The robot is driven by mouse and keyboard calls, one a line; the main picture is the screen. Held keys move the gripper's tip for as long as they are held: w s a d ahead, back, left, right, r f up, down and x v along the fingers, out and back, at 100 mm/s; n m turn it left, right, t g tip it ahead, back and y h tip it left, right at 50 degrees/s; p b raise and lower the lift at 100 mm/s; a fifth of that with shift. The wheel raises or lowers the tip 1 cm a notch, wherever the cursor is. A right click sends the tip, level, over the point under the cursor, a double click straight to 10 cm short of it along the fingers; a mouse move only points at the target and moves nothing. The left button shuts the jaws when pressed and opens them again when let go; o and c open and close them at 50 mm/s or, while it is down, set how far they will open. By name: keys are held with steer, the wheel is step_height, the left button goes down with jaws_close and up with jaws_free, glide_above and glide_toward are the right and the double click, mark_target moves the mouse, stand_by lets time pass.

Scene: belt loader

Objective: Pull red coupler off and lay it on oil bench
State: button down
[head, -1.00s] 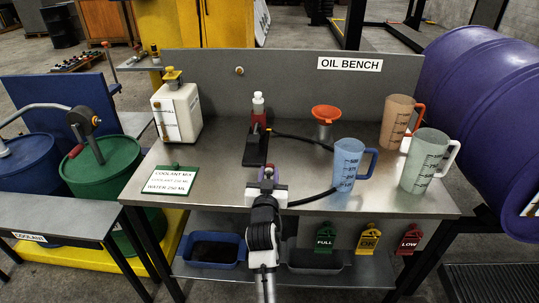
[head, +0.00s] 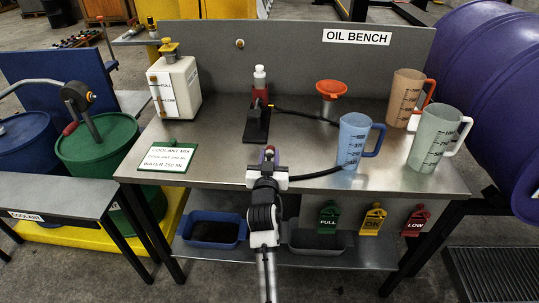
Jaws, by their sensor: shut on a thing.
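The oil bench (head: 210,150) is a grey metal table with a back panel. A black stand (head: 257,126) is on it, with a red part (head: 260,94) under a white-capped bottle (head: 260,77) at its rear. My gripper (head: 268,165) is over the bench's front part, in front of the stand and apart from it. It is shut on a small dark piece with a reddish tint, seemingly the red coupler (head: 269,152), mostly hidden by the jaws. A black hose (head: 318,173) runs from beside my gripper behind the blue jug, and also shows near the stand.
A blue jug (head: 354,140) stands close right of the hose, with orange (head: 405,95) and pale green (head: 433,137) jugs beyond. A red-orange funnel (head: 331,88) is behind. A coolant card (head: 167,158) and white canister (head: 174,88) are left. Bare bench lies between card and stand.

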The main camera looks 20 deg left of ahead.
steer(key=shift+f+b, duration=0.3)
steer(key=shift+f, duration=0.35)
steer(key=c, duration=1.1)
jaws_free()
steer(key=b+v, duration=0.3)
steer(key=v, duration=1)
steer(key=shift+s+b, duration=0.4)
steer(key=shift+d, duration=0.1)
